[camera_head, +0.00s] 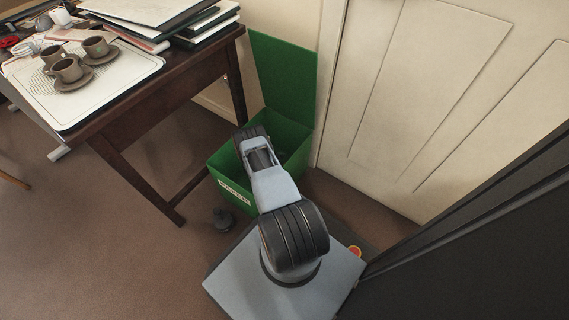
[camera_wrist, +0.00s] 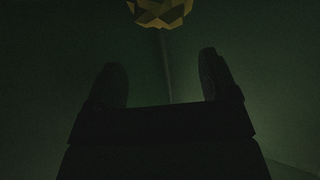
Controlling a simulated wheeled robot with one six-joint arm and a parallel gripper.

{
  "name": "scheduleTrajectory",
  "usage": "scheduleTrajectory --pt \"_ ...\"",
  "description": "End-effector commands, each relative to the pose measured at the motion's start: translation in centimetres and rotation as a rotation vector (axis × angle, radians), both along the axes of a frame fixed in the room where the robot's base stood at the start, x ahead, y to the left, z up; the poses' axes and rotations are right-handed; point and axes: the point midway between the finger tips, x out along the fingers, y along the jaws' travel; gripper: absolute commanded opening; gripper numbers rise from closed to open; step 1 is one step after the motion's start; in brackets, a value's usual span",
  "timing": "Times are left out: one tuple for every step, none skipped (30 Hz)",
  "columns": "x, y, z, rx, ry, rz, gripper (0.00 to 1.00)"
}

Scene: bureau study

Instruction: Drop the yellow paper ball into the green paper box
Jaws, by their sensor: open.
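The green paper box (camera_head: 293,157) stands on the floor beside the desk, with its lid (camera_head: 284,82) raised against the wall and a pale label on its front. My arm reaches over and into its opening. In the head view my fingertips are hidden behind the arm. In the wrist view my gripper (camera_wrist: 160,65) is open, with two dark fingers apart and nothing between them. The yellow paper ball (camera_wrist: 160,11) shows at the top edge, beyond the fingertips and apart from them, partly cut off. Dim green box walls surround it. Whether it rests on the bottom is unclear.
A dark wooden desk (camera_head: 150,108) stands at the left, with a white tray (camera_head: 125,80) holding brown cups and stacked folders behind it. A small dark object (camera_head: 222,219) sits on the floor by the box. A cream door (camera_head: 430,90) is at the right.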

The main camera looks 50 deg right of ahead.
Motion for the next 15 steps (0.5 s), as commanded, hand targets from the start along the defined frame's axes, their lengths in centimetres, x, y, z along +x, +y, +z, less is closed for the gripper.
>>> scheduleTrajectory --pt "0.6 0.9 0.8 0.0 0.0 0.006 0.79" --pt "0.8 1.4 1.0 0.0 0.0 0.005 0.79" --pt "1.1 1.9 1.4 -0.001 0.0 0.007 0.79" --pt "1.3 2.3 1.6 0.0 0.0 0.005 0.79" --pt "1.5 2.7 1.8 0.0 0.0 0.005 0.79" --pt "1.8 3.2 2.0 0.0 0.0 0.005 0.79" --pt "1.9 3.6 2.2 0.0 -0.001 0.004 0.79" --pt "2.1 3.9 2.3 0.0 -0.001 0.004 0.79" --pt "2.3 4.3 2.5 0.0 0.0 0.005 0.79" --pt "2.4 4.6 2.7 -0.001 0.0 0.004 0.79" --pt "2.6 4.8 2.8 -0.001 0.0 0.003 0.79" --pt "2.7 5.1 2.9 -0.001 0.0 0.003 0.79" --pt "2.8 5.3 3.0 -0.001 0.0 0.003 0.79" --pt "2.9 5.5 3.1 -0.001 0.0 0.003 0.79" --pt "3.0 5.7 3.1 -0.001 0.0 0.003 0.79"
